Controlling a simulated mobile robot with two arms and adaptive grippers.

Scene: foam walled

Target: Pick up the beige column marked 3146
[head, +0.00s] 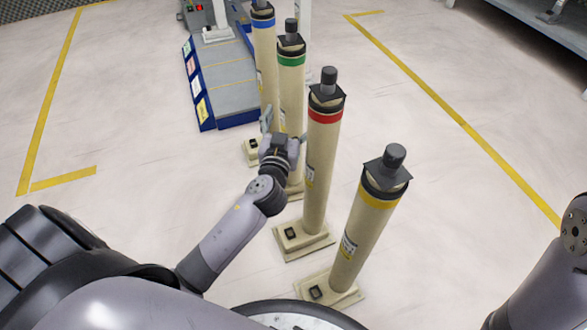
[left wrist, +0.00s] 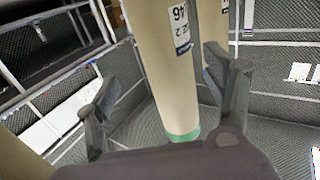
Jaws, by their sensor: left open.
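A beige column with a green band (head: 291,90) stands upright in a row of similar columns. In the left wrist view the green-banded column (left wrist: 165,85) fills the middle, its label partly cut off and ending in "46". My left gripper (head: 282,130) is at this column, about mid-height. It is open, with one finger on each side of the column in the left wrist view (left wrist: 162,78). Whether the fingers touch it I cannot tell. The column's lower part is partly hidden by my gripper. My right arm shows at the right edge, its gripper out of view.
A blue-banded column (head: 264,55) stands behind, close by. A red-banded column (head: 320,155) and a yellow-banded column (head: 366,230) stand nearer. A grey and blue platform (head: 228,88) lies behind left. Yellow-lined floor (head: 130,110) is clear at left.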

